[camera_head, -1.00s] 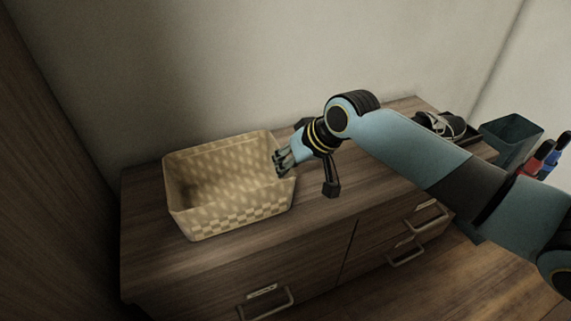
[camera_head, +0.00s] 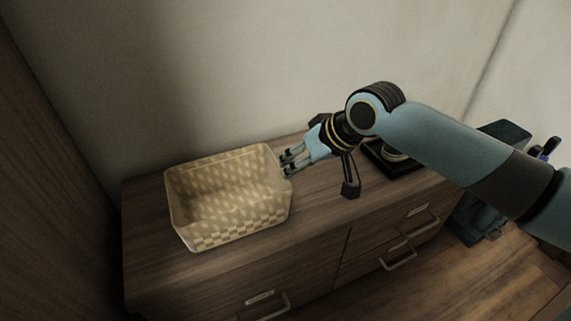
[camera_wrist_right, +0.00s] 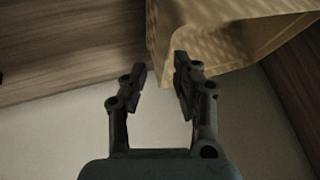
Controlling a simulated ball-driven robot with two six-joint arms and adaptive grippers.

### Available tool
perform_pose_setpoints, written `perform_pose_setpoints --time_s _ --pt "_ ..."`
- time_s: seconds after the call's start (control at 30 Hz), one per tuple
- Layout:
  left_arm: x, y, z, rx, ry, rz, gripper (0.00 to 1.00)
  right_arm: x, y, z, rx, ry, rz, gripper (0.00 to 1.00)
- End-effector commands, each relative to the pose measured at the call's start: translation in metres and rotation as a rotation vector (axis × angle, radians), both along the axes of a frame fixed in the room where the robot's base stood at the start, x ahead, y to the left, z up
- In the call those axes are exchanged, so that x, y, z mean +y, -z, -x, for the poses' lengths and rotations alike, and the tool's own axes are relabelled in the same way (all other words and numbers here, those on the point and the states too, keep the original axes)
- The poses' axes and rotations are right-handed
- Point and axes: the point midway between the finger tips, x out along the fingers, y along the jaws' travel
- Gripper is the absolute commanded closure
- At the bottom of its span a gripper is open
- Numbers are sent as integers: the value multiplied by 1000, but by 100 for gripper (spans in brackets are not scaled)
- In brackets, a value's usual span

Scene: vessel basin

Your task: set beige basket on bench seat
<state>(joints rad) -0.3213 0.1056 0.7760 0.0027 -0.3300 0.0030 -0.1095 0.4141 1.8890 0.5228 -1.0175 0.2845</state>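The beige basket (camera_head: 215,235), woven and empty, stands upright on top of the wooden drawer unit (camera_head: 150,250). My right gripper (camera_head: 286,166) is at the basket's upper right edge, with its fingers apart. In the right wrist view my right gripper (camera_wrist_right: 160,68) also shows open, with the basket's corner (camera_wrist_right: 225,50) by the fingertips. I cannot tell whether the fingers touch the wall. My left gripper is not in view. I cannot make out a bench seat in these frames.
A dark tray (camera_head: 375,160) with a light item in it lies behind my right forearm. A dark teal bin (camera_head: 508,131) is at the far right. A wall stands behind the drawer unit and a dark wooden panel (camera_head: 50,180) at left. Drawer handles (camera_head: 398,258) stick out in front.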

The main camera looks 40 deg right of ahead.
Motion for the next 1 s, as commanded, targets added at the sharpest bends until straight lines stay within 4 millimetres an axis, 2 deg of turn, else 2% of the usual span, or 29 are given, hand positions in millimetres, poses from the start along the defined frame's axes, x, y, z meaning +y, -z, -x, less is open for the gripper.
perform_pose_setpoints --time_s 0.03,0.23,0.9,1.0 --pt "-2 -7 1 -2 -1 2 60 -3 -14 6 -2 -2 4 71" --pt "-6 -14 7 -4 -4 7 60 -8 -36 23 -1 0 1 71" --pt "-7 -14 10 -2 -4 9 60 -9 -39 28 1 1 -1 71" --pt "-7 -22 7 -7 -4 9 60 -2 -44 31 5 7 -20 71"
